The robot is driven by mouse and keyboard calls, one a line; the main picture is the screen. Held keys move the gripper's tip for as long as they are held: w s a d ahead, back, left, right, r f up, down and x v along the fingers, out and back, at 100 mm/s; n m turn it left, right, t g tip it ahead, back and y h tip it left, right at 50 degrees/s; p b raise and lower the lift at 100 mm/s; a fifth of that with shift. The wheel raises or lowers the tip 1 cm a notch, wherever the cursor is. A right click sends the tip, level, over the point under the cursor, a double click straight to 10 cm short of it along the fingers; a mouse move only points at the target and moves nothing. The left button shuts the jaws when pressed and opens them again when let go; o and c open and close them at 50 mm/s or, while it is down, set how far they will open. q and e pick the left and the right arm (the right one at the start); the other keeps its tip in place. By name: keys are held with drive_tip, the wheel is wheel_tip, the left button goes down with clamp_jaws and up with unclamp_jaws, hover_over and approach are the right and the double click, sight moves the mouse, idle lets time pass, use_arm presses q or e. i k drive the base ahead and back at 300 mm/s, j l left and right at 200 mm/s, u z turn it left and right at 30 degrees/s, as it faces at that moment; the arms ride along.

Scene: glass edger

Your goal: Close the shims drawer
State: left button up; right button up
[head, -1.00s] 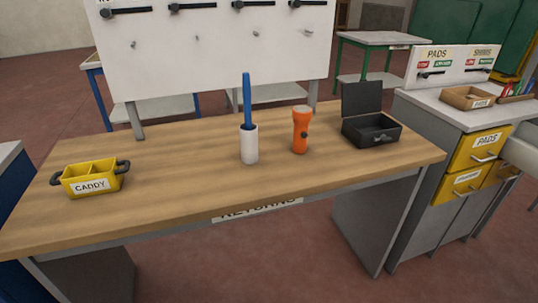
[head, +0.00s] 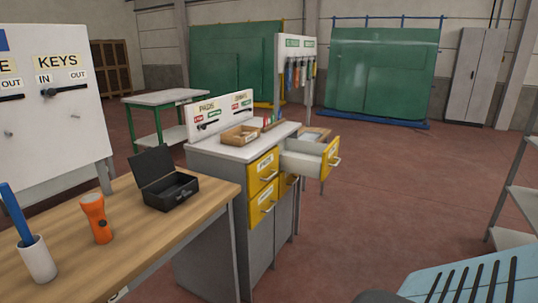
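A grey cabinet (head: 222,208) with yellow drawer fronts stands right of the wooden table. Its upper right drawer (head: 302,161) is pulled well out, showing pale sides and a yellow front with a metal handle (head: 335,162). I cannot read this drawer's label; the board above has a sign at its right that seems to read SHIMS (head: 242,98). The PADS drawer (head: 263,170) and the drawer below it (head: 262,203) look shut. Another yellow front (head: 284,186) is partly hidden under the open drawer. Neither of my grippers is in view.
The wooden table (head: 150,237) at left holds an open black box (head: 170,190), an orange flashlight (head: 97,218) and a white cup (head: 38,260). A light blue slotted surface (head: 480,280) fills the bottom right corner. The red floor right of the cabinet is clear.

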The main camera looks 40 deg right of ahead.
sight(313, 159)
drive_tip(key=z, duration=1.9)
drive_tip(key=i+l+u, duration=0.4)
drive_tip(key=i, duration=0.5)
drive_tip(key=i+l+u, duration=0.35)
drive_tip(key=i+l, duration=0.15)
drive_tip(key=i, duration=0.35)
drive_tip(key=i+l+u, duration=0.4)
drive_tip(key=i+l, duration=0.35)
